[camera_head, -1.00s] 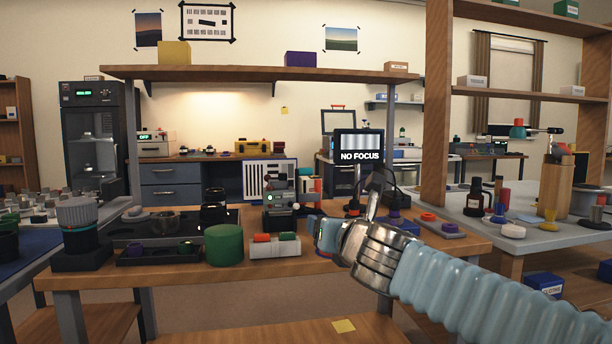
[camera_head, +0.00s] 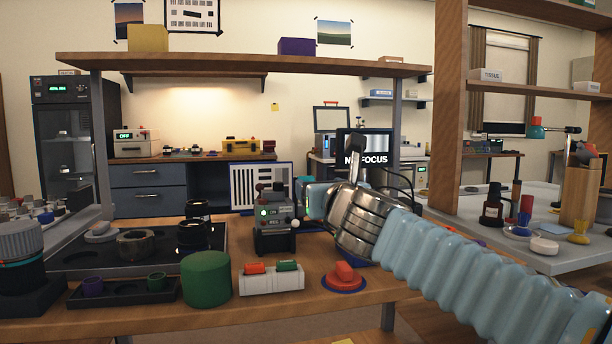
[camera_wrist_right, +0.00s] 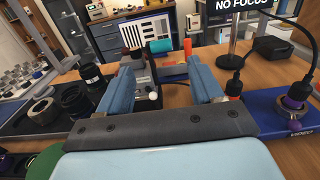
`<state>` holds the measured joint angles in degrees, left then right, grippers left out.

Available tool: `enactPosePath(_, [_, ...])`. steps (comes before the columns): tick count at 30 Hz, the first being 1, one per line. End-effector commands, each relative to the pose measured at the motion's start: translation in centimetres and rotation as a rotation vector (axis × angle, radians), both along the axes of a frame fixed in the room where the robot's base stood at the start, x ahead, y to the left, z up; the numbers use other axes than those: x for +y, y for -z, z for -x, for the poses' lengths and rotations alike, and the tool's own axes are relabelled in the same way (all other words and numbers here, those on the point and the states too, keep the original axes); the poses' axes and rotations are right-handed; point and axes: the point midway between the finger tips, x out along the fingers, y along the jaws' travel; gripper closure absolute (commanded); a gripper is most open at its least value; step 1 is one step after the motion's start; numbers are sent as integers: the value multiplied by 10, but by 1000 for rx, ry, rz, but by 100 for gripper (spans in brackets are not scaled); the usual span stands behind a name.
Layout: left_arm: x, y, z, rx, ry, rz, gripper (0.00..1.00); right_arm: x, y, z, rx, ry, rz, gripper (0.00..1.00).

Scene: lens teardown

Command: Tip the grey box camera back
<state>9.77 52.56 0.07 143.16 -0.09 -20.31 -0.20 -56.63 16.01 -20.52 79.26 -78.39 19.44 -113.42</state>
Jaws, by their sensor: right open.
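A small grey box with a lit green mark (camera_head: 274,213), which looks like the grey box camera, sits on a black base on the wooden bench in the head view. A white ball knob shows at its right side. My right gripper (camera_head: 309,197) is just right of it, with the arm coming in from the right. My left gripper is out of view.
A block with red and green tops (camera_head: 271,279), a green cylinder (camera_head: 207,279) and a red knob on a blue disc (camera_head: 344,278) stand in front. Black lens parts (camera_head: 193,236) are on the left. A "NO FOCUS" monitor (camera_head: 366,150) stands behind. An overhead shelf (camera_head: 240,66) spans the bench.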

Motion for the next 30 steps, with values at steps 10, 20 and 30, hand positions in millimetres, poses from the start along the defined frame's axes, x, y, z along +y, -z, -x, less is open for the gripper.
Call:
enactPosePath(10, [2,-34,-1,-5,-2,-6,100,24,-3,-75,2,3,3,34])
enactPosePath(20, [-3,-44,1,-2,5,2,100,32,0,-101,1,1,0,34])
enactPosePath(30, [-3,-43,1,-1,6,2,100,33,0,-101,1,0,0,52])
